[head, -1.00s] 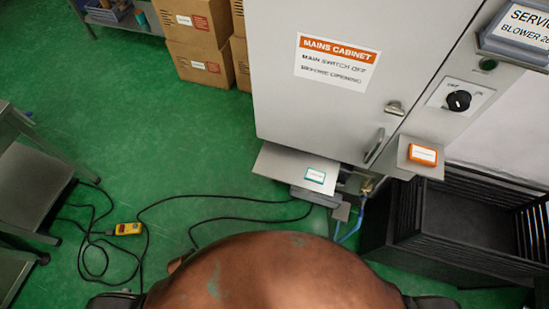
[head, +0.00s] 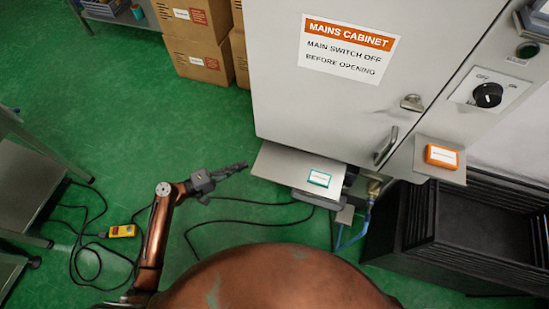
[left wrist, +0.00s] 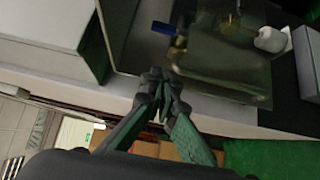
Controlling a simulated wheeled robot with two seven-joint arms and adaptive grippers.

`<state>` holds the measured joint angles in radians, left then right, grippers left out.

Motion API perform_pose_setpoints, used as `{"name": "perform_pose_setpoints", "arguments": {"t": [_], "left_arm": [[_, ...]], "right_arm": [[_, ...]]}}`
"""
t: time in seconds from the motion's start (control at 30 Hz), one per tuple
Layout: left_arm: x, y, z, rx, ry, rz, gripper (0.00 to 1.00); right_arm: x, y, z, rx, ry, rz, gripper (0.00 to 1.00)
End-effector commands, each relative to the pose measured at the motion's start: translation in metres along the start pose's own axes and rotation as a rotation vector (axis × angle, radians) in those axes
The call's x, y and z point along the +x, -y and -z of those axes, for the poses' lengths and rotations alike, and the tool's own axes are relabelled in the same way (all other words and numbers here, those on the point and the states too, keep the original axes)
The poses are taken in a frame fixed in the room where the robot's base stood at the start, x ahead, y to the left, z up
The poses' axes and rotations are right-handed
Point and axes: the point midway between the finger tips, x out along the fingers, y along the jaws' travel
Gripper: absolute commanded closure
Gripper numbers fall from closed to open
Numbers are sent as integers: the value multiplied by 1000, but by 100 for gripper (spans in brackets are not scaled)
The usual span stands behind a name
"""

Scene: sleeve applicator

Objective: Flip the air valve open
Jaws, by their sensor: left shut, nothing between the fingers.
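A small brass fitting (head: 374,188), which looks like the air valve, sits under the right part of the cabinet's lower edge, with a blue hose (head: 352,236) running down from it. Its lever position is too small to tell. My left gripper (head: 244,165) points right toward the cabinet's lower left corner, well left of the fitting. It is shut and empty; its fingertips also meet in the left wrist view (left wrist: 160,78). That view shows a brass piece (left wrist: 228,22) and a blue piece (left wrist: 163,28) beyond the fingers. My right gripper is not in view.
An orange box (head: 441,156) sits on another ledge. Black crates (head: 470,230) stand right. A yellow pendant (head: 122,231) and cables lie on the green floor.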

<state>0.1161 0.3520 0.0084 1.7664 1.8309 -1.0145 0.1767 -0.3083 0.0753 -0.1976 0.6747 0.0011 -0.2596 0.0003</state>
Motion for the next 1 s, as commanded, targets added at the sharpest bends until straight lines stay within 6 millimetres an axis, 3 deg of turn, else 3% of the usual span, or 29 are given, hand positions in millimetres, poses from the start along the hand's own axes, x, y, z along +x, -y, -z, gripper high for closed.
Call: {"name": "perform_pose_setpoints", "arguments": {"t": [0.27,0.67,1.0], "left_arm": [[22,0,0,-1,1,-2,100],[102,1,0,-1,1,-1,100],[128,1,-27,-1,-1,0,100]], "right_arm": [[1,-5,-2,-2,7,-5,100],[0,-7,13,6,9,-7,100],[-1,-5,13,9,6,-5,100]]}}
